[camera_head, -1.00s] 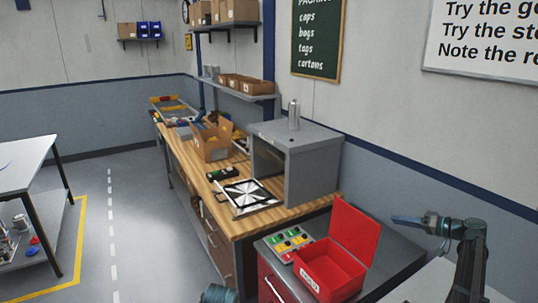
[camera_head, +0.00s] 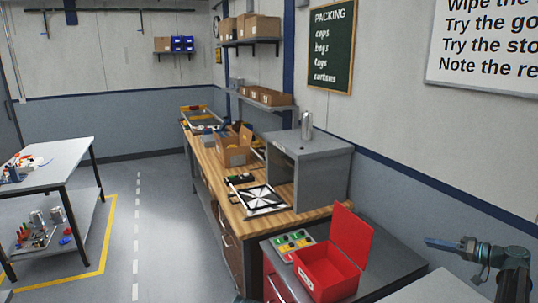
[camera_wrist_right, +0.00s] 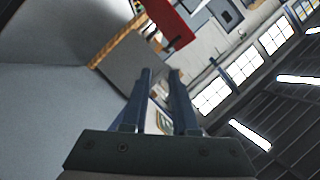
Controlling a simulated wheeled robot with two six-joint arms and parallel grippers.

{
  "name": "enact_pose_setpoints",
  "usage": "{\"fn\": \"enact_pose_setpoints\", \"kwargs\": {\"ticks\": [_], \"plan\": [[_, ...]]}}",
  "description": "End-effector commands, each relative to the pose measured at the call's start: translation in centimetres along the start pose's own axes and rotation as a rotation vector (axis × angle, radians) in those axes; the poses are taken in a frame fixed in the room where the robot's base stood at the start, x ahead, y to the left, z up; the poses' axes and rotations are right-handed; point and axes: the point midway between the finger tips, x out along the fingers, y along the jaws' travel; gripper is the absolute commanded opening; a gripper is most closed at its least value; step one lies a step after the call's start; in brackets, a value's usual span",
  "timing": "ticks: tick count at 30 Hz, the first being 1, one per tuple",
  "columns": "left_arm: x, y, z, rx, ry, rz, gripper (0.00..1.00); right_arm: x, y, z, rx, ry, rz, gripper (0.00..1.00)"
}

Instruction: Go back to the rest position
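My right gripper (camera_head: 430,243) is at the right side of the head view, above the grey surface beside the red box. It points left and touches nothing that I can see. In the right wrist view its two fingers (camera_wrist_right: 160,74) stand apart with a narrow gap and nothing between them. My left gripper is not in view; only a small dark bit of what may be my left arm shows at the bottom edge of the head view.
An open red box (camera_head: 327,275) stands on a grey cabinet (camera_head: 388,258) near my right gripper. Beyond it is a wooden workbench (camera_head: 283,218) with a grey housing (camera_head: 323,180). A metal table (camera_head: 58,160) stands at left. The floor (camera_head: 160,235) between is clear.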

Motion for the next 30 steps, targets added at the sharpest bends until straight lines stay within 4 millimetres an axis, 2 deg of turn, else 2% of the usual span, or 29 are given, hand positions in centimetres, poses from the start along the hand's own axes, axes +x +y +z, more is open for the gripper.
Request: {"fn": "enact_pose_setpoints", "kwargs": {"ticks": [3, 17, 23, 26, 29, 30], "plan": [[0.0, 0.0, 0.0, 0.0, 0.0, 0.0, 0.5, 0.0, 0.0, 0.0, 0.0, 0.0, 0.0, 0.27], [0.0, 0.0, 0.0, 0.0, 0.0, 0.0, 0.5, 5.5, -2.6, 4.2, 0.019, -0.134, 0.024, 0.27], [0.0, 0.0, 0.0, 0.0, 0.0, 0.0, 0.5, 9.9, -5.0, 8.4, 0.031, -0.255, 0.055, 0.27], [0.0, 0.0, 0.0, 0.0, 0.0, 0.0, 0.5, 12.7, -6.8, 11.7, 0.035, -0.342, 0.081, 0.27], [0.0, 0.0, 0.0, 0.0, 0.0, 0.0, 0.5, 15.9, -9.4, 16.4, 0.032, -0.46, 0.125, 0.27], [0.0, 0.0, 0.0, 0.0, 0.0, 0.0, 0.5, 17.2, -10.7, 18.7, 0.028, -0.518, 0.15, 0.27]]}}
